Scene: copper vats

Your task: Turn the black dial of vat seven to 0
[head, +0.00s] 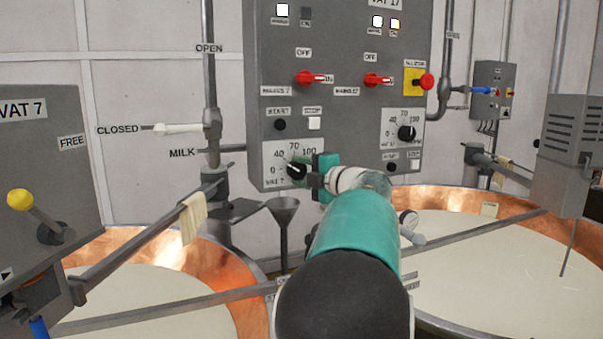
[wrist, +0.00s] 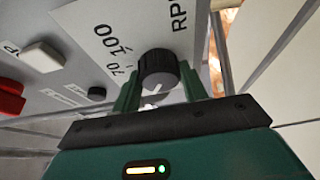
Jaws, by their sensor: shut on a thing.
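The black dial of vat 7 (head: 296,171) is at the lower left of the grey control panel, with 0, 40, 70 and 100 around it. My gripper (head: 313,174) reaches it from the right. In the wrist view the dial (wrist: 159,66) sits between the two green fingers of my gripper (wrist: 160,84), which are shut on it. A white mark on the dial points toward the bottom of the wrist view, away from 100. The exact reading is hard to tell, as my gripper hides part of the scale.
A second black dial (head: 406,132) is higher on the right of the panel. Red switches (head: 309,78) and a red stop button (head: 426,82) sit above. A white push button (head: 314,123) is just above my gripper.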

